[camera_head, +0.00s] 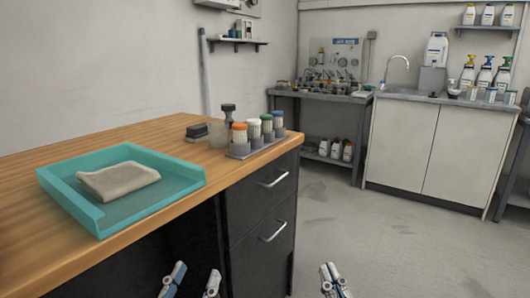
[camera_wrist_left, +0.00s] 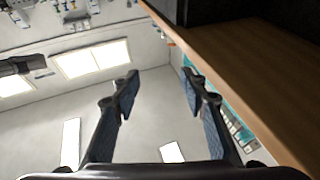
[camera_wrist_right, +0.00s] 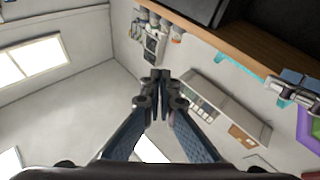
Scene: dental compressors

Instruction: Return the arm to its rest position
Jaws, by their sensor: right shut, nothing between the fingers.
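My left gripper (camera_head: 191,282) is at the bottom of the head view, in front of the wooden counter and below its top. Its two fingers stand apart with nothing between them; the left wrist view (camera_wrist_left: 160,85) shows the same gap. My right gripper (camera_head: 334,280) is at the bottom of the head view, to the right of the counter's drawers, over the floor. In the right wrist view (camera_wrist_right: 160,78) its fingertips meet, with nothing held. Most of both arms is out of the head view.
The wooden counter (camera_head: 30,215) holds a teal tray (camera_head: 188,177) with a folded cloth (camera_head: 118,180) and a grey rack (camera_head: 262,146) of capped bottles. Drawers (camera_head: 262,225) are below. A sink cabinet (camera_head: 435,150) stands at the back. The floor (camera_head: 400,245) on the right is clear.

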